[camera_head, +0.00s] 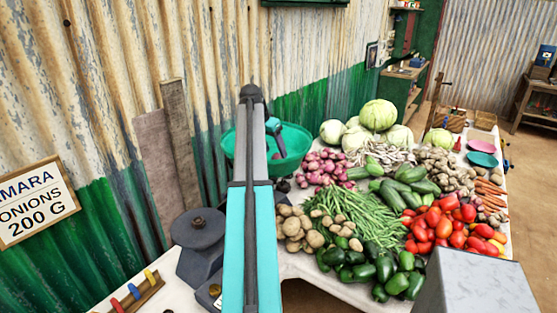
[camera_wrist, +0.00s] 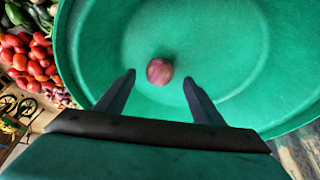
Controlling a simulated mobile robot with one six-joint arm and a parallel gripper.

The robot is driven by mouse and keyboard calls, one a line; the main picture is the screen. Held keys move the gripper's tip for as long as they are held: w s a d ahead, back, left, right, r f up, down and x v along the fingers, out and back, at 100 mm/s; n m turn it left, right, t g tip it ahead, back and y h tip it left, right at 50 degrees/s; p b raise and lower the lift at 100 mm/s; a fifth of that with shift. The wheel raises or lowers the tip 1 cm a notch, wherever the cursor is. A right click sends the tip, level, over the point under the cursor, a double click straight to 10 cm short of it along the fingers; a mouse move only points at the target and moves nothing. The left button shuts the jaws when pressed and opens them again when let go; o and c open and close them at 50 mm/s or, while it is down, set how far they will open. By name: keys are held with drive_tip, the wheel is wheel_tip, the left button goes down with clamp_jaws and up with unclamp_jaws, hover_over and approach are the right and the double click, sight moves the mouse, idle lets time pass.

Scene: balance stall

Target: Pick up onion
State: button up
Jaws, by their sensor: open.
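A single red-purple onion (camera_wrist: 159,71) lies on the inner surface of a wide green bowl (camera_wrist: 215,40) in the wrist view. My gripper (camera_wrist: 158,77) is open, with its two dark fingers apart and the onion showing between and just beyond their tips. Nothing is held. I cannot tell the height of the fingertips above the bowl. In the head view the green bowl (camera_head: 297,144) stands behind my arm, which hides much of it. A heap of red onions (camera_head: 322,168) lies to its right on the table.
Potatoes (camera_head: 294,228), green beans (camera_head: 345,212), tomatoes (camera_head: 438,222) and cabbages (camera_head: 379,115) crowd the table. The corrugated wall (camera_head: 85,90) is close behind. A sign (camera_head: 36,203) reads "MARA ONIONS 200 G".

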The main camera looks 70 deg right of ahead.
sight(277, 154)
drive_tip(key=shift+p+x, duration=0.75)
drive_tip(key=shift+x, duration=1.45)
drive_tip(key=c, duration=1.2)
drive_tip(key=shift+r, duration=0.1)
drive_tip(key=shift+r+b, duration=1.3)
drive_tip(key=shift+r, duration=3.65)
